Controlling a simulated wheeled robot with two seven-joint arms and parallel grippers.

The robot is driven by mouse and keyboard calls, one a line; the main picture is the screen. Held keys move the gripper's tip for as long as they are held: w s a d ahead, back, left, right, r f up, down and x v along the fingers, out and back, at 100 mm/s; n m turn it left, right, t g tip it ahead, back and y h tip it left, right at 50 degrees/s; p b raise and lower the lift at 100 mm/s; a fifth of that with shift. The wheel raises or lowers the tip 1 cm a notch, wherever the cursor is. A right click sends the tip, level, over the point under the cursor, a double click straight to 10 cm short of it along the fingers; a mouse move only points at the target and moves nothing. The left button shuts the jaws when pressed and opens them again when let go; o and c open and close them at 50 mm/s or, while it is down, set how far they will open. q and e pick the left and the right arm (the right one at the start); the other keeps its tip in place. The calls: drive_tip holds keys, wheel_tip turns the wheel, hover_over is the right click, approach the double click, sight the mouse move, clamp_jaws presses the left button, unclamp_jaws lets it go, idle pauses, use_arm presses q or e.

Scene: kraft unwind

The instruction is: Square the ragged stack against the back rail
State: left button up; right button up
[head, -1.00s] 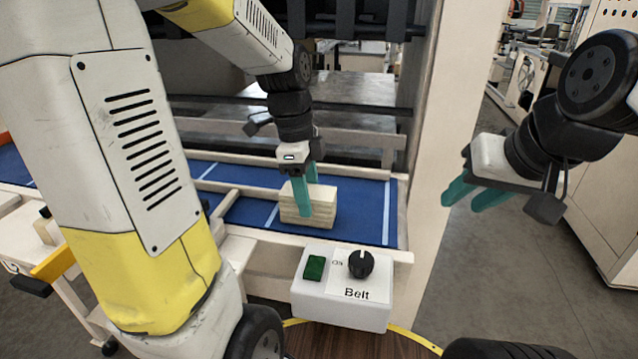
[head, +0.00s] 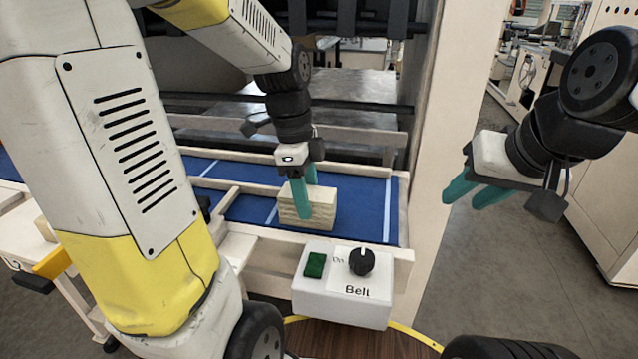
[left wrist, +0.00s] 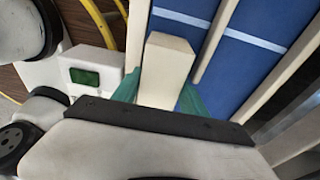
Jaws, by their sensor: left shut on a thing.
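The stack (head: 321,211) is a pale, layered block on the blue belt (head: 345,229), towards its right end. My left gripper (head: 307,190) reaches down from above with its teal fingers on the stack's front and back sides, shut on it. In the left wrist view the stack's pale top (left wrist: 166,62) shows between the teal fingers. The back rail (head: 345,174) runs along the far side of the belt, with a strip of blue between it and the stack. My right gripper (head: 468,193) hangs empty to the right of the machine, its teal fingers apart.
A belt control box (head: 341,308) with a green button and black knob stands in front of the belt. A tall cream post (head: 440,130) rises at the right. The belt right of the stack is clear.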

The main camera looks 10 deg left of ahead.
use_arm(q)
drive_tip(key=shift+s, duration=0.15)
drive_tip(key=o, duration=1.6)
drive_tip(key=r, duration=0.5)
drive_tip(key=a+r, duration=0.1)
drive_tip(key=r, duration=0.1)
drive_tip(key=shift+a+r, duration=0.1)
drive_tip(key=shift+r, duration=0.15)
drive_tip(key=shift+s+r+n, duration=0.2)
drive_tip(key=shift+n, duration=0.2)
drive_tip(key=s+r+n+t, duration=0.1)
drive_tip(key=s+n+t, duration=0.5)
drive_tip(key=n, duration=1.1)
drive_tip(key=shift+s+a, duration=0.3)
drive_tip(key=shift+s, duration=0.1)
